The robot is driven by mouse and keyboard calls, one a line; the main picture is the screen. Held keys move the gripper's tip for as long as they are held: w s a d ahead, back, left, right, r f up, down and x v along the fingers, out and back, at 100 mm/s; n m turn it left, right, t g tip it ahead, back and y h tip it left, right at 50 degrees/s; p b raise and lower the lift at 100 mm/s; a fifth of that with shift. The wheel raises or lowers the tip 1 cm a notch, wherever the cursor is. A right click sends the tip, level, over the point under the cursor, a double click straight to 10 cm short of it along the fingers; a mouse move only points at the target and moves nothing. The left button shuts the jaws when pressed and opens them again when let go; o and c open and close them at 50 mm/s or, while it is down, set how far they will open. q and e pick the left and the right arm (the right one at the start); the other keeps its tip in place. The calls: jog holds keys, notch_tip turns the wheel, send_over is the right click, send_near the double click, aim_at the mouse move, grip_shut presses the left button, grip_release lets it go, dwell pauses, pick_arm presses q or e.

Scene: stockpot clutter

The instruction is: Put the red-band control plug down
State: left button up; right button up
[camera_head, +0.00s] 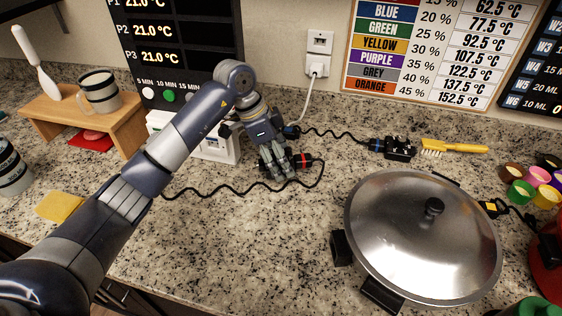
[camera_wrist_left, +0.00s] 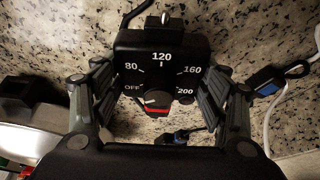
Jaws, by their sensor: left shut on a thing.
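The red-band control plug (camera_head: 304,160) is black with a red band, near the middle of the counter in the head view. In the left wrist view the control plug (camera_wrist_left: 162,60) shows its dial face with OFF, 80, 120, 160 and 200, and a red mark below the dial. My left gripper (camera_head: 285,168) is shut on it, one finger on each side; the left gripper (camera_wrist_left: 162,88) also shows in the wrist view. The plug is at or close above the counter; I cannot tell whether it touches. Its black cord runs left along the counter. My right gripper is not in view.
A lidded steel pan (camera_head: 420,245) stands to the right. A black connector block (camera_head: 400,149) and a yellow brush (camera_head: 455,147) lie behind it. A white box (camera_head: 222,146) stands left of the gripper. The counter (camera_head: 250,245) in front is clear.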

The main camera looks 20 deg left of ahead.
pick_arm(q)
jog(key=shift+w, duration=0.6)
notch_tip(320, 180, down, 3)
jog(key=shift+f+p, duration=0.2)
jog(key=shift+p, duration=0.5)
jog(key=shift+f, duration=0.1)
jog(key=shift+f, duration=0.1)
jog(key=o, duration=1.2)
